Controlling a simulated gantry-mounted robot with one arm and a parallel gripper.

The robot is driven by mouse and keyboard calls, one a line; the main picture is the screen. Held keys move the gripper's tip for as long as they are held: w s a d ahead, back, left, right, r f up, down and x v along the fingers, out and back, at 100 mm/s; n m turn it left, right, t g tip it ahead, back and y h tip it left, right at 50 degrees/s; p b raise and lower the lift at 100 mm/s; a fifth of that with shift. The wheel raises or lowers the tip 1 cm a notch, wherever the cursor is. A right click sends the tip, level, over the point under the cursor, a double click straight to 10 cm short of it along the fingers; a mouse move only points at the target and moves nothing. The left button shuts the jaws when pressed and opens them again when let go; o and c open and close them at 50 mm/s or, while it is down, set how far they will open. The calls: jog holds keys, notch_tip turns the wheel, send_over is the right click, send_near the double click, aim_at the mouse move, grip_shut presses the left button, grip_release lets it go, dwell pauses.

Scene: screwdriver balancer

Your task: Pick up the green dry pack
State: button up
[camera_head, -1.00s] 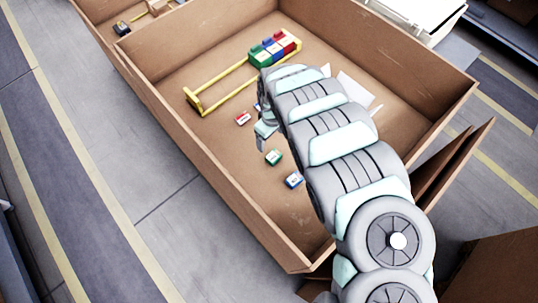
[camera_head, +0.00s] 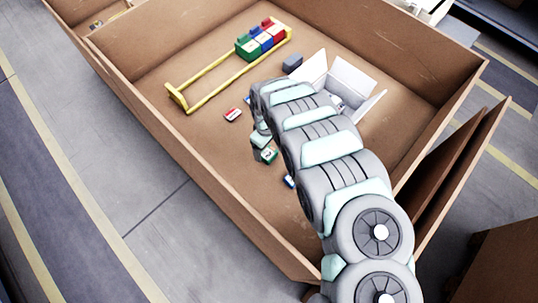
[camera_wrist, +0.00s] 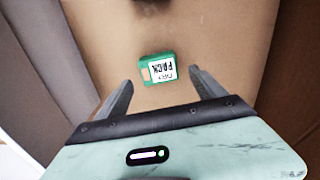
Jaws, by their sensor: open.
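The green dry pack (camera_wrist: 157,70) lies flat on the floor of the cardboard box, its white label reading "DRY PACK" upside down in the wrist view. In the head view the green pack (camera_head: 269,154) shows just below my gripper (camera_head: 262,139), partly beside the arm. In the wrist view my gripper (camera_wrist: 165,88) is open and empty, with one finger on each side. The pack sits between the finger lines and a little beyond the fingertips, apart from them.
A red pack (camera_head: 232,115) lies to the left and a blue pack (camera_head: 289,181) is partly hidden by my arm. A yellow frame (camera_head: 207,97) holds green, blue and red blocks (camera_head: 262,40). An open white box (camera_head: 353,77) and a dark block (camera_head: 292,63) stand behind. Tall cardboard walls (camera_head: 205,160) surround everything.

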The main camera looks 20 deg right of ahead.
aim_at(266, 151)
jog(key=f, duration=0.1)
jog(key=f+b, duration=0.1)
jog(key=f, duration=0.1)
jog(key=shift+w+a+f, duration=0.15)
jog(key=shift+w+f, duration=0.05)
jog(key=shift+f, duration=0.7)
jog(key=c, duration=1.6)
